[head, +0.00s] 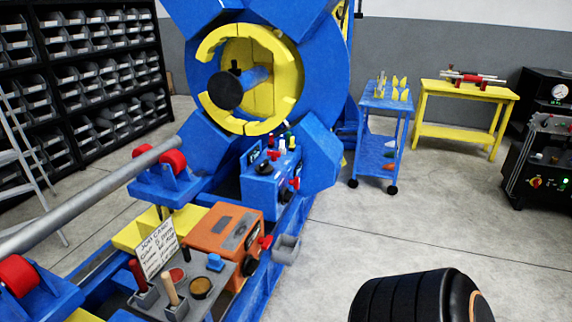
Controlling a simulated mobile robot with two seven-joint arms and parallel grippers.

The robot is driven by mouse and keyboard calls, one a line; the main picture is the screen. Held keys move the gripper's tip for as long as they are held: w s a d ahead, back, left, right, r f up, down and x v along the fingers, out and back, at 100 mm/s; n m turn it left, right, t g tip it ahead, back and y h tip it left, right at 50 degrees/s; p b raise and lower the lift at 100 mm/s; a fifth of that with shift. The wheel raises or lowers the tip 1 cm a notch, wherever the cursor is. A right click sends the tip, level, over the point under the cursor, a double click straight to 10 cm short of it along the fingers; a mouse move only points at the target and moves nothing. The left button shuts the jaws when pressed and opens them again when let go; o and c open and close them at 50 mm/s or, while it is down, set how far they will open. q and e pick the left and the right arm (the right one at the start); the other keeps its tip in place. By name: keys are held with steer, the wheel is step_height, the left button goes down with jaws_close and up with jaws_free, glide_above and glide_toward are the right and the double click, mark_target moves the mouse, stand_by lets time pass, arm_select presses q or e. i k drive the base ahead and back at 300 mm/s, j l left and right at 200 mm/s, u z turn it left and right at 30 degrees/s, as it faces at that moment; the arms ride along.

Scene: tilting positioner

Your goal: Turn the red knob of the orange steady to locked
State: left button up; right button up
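The orange steady (222,231) is a box-shaped unit on the blue bed, left of the picture's middle. A dark panel with small markings is on its sloped top. A small red knob (265,241) sticks out at its right side. The knob is too small to tell which way it points. A dark round part (250,266) sits below the knob on the same side. Neither of my grippers is in view, and nothing is seen touching the knob.
A grey tray (226,285) with tools and a job card (158,248) stands in front of the steady. A small grey bin (287,248) hangs right of the knob. A blue control box (268,185) stands behind.

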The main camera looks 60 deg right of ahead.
mark_target(266, 242)
steer(key=z, duration=1.8)
steer(key=i+l+u, duration=0.1)
steer(key=u, duration=0.35)
steer(key=i+l+u, duration=0.15)
steer(key=u, duration=0.35)
steer(key=i+l+u, duration=0.15)
steer(key=l, duration=0.15)
steer(key=l+u, duration=0.15)
steer(key=i+l+u, duration=0.15)
steer(key=l, duration=0.3)
steer(key=i+l, duration=0.1)
steer(key=l, duration=0.35)
steer(key=i+l+u, duration=0.1)
steer(key=l, duration=0.35)
